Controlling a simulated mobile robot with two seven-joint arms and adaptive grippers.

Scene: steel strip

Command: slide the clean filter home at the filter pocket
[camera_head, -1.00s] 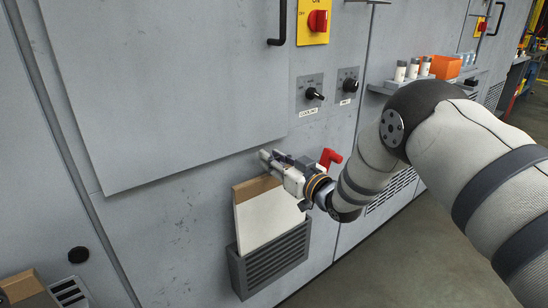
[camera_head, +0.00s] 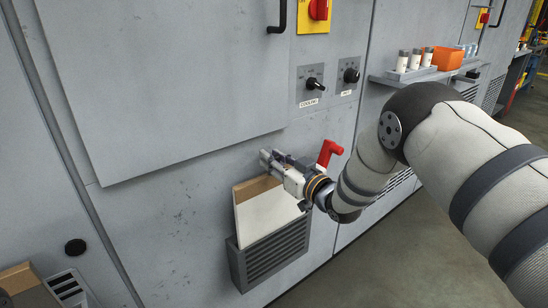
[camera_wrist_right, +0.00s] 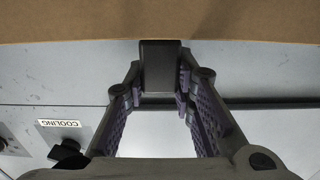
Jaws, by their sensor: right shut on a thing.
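The clean filter (camera_head: 262,212), a white panel with a brown top edge, stands with its lower part inside the filter pocket (camera_head: 270,258), a grey slatted holder on the cabinet front. Much of the filter still shows above the pocket's rim. My right gripper (camera_head: 272,160) is at the filter's top edge. In the right wrist view, its fingers (camera_wrist_right: 157,95) are closed around a dark tab (camera_wrist_right: 158,66) on the filter's brown edge (camera_wrist_right: 80,22). The gripper hides part of the filter's upper right. My left gripper is not in view.
A red handle (camera_head: 329,152) sticks out just behind my right wrist. Above are two black knobs (camera_head: 314,84) and a large raised panel (camera_head: 165,85). A shelf with white bottles (camera_head: 403,61) and an orange bin (camera_head: 449,58) is at the right. A brown-topped item (camera_head: 22,282) lies bottom left.

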